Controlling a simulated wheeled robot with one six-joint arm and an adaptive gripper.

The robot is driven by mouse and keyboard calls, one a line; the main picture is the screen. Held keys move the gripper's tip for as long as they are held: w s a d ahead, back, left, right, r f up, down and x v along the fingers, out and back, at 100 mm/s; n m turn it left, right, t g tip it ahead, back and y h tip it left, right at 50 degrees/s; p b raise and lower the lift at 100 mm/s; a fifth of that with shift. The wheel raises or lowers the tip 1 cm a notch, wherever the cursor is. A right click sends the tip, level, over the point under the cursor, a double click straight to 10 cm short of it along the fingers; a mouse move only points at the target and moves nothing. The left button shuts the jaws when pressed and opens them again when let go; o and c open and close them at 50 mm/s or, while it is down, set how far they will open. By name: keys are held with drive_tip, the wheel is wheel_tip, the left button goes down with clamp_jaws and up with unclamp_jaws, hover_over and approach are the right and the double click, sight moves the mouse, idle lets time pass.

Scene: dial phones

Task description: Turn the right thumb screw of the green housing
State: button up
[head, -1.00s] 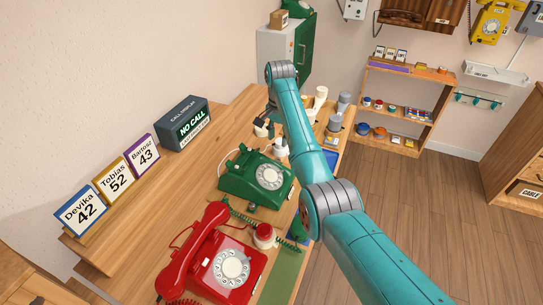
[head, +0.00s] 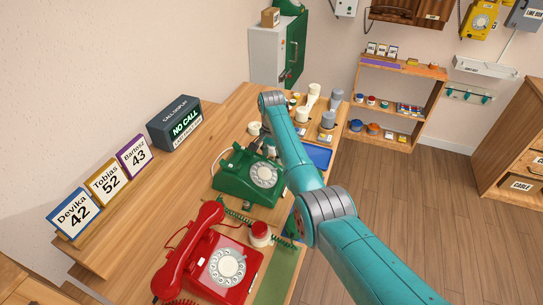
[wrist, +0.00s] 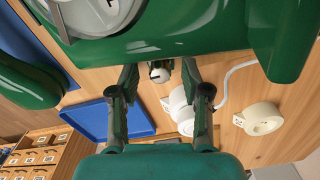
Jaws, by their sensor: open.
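The green housing (head: 248,178) is a green dial phone standing on the wooden bench, its pale dial facing up. In the wrist view its green body (wrist: 170,38) fills the top of the picture. A small pale round thumb screw (wrist: 160,73) shows just beyond the housing's edge. My gripper (wrist: 160,84) is open, one dark finger on each side of this screw. I cannot tell whether the fingers touch it. Whether it is the right screw is unclear; no other screw is visible. In the head view my arm hides much of the gripper and the phone's far side.
A red phone (head: 226,263) stands in front of the green one, with a red-and-white jar (head: 260,234) between. A blue tray (wrist: 108,120), a white ring (wrist: 262,118) and a white cable (wrist: 228,78) lie near my gripper. Pale and grey cylinders stand at the bench's far end.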

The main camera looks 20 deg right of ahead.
clamp_jaws()
drive_tip(key=shift+n, duration=0.3)
drive_tip(key=n, duration=0.4)
drive_tip(key=shift+n, duration=0.3)
drive_tip(key=n, duration=0.5)
drive_tip(key=shift+n, duration=0.3)
unclamp_jaws()
